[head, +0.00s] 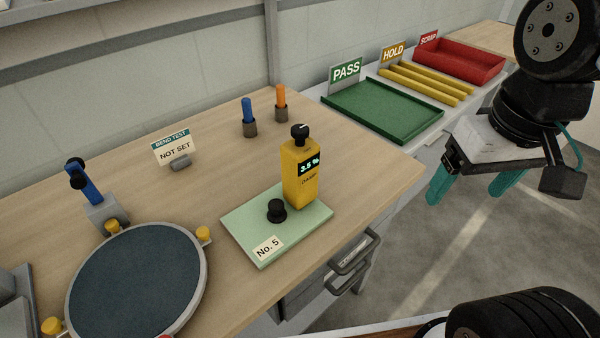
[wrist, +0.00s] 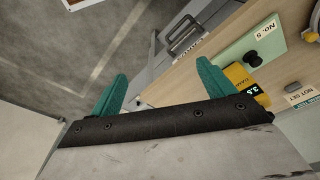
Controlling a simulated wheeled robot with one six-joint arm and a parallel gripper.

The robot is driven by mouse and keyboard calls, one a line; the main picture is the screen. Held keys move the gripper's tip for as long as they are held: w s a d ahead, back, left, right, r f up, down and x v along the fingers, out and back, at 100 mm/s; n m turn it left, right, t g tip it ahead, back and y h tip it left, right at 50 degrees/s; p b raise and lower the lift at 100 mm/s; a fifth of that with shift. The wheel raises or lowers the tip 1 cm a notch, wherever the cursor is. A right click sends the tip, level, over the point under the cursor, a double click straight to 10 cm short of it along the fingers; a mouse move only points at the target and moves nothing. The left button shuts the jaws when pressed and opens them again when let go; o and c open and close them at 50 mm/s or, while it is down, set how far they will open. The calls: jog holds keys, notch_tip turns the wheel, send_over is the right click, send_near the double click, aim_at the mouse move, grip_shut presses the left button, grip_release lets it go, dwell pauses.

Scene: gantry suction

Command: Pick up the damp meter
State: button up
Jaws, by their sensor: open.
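The damp meter (head: 301,172) is a yellow upright block with a black knob on top and a dark display reading 3.5 %. It stands on a pale green board (head: 299,222) labelled No. 5, beside a black knob (head: 277,211). My gripper (head: 464,190) has teal fingers and hangs at the right, over the floor beyond the bench edge, well apart from the meter. In the wrist view my gripper (wrist: 165,90) is open and empty. The meter (wrist: 236,76) shows there at the right, partly hidden behind one finger.
A round dark plate (head: 137,285) lies at the front left of the bench. A BEND TEST sign (head: 172,147) and blue and orange handled tools (head: 248,112) stand behind. Green PASS (head: 385,112), yellow HOLD (head: 425,84) and red SCRAP (head: 460,62) trays line the back right.

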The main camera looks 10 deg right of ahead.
jog(key=w+a+n, duration=0.1)
jog(key=w+n, duration=0.1)
jog(key=w+a+r+n, duration=0.1)
jog(key=n, duration=0.1)
jog(key=w+a+r+n, duration=0.1)
jog(key=w+n, duration=0.1)
jog(key=shift+w+a, duration=0.1)
jog(key=shift+w, duration=0.2)
jog(key=shift+c, duration=0.2)
jog(key=n+g, duration=0.1)
jog(key=n, duration=1.7)
send_over(300, 143)
jog(key=w, duration=0.1)
jog(key=shift+f, duration=0.95)
jog(key=shift+w+a+f+n, duration=0.1)
jog(key=shift+a+f+n, duration=0.15)
jog(key=shift+n, duration=0.15)
jog(key=shift+f, duration=0.4)
jog(key=f, duration=0.6)
jog(key=shift+d+f, duration=0.3)
jog(key=shift+f, duration=0.05)
grip_shut()
